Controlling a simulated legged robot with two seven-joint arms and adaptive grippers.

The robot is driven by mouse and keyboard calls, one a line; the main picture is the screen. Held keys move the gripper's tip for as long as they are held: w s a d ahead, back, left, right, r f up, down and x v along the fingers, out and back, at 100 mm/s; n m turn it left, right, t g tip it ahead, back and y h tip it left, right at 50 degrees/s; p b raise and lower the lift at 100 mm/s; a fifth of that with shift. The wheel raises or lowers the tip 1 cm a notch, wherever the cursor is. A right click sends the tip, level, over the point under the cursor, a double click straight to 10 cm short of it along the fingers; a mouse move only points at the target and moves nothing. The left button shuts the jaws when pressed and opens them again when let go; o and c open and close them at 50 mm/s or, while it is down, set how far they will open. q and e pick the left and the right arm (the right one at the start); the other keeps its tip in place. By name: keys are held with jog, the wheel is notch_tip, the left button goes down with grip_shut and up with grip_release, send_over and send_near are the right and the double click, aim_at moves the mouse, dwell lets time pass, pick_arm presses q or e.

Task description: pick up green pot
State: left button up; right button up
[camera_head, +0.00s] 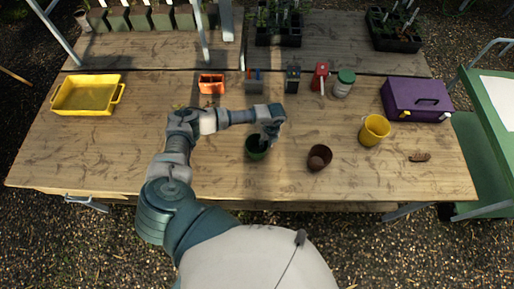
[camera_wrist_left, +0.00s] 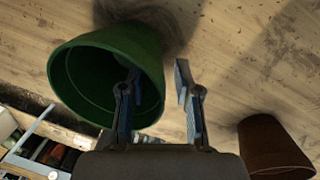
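The green pot (camera_head: 257,154) stands on the wooden table near the middle, partly hidden behind my left gripper (camera_head: 268,137) in the head view. In the left wrist view the green pot (camera_wrist_left: 82,80) shows its open mouth at the upper left. My left gripper (camera_wrist_left: 160,78) is open there, its fingers apart. One finger overlaps the pot's mouth and the other is outside the pot's right side, with the near wall between them. I cannot tell whether either finger touches the pot. My right gripper is not in view.
A brown pot (camera_head: 319,158) stands to the right; it also shows in the left wrist view (camera_wrist_left: 272,148). A yellow pot (camera_head: 374,130), a purple toolbox (camera_head: 416,99), a brush (camera_head: 419,157) and a yellow tray (camera_head: 57,98) are farther off. The table's front is clear.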

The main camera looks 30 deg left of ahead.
pick_arm(q)
jog(key=shift+a+f, duration=0.1)
jog(key=shift+f, duration=0.75)
grip_shut()
jog(key=shift+r, duration=0.1)
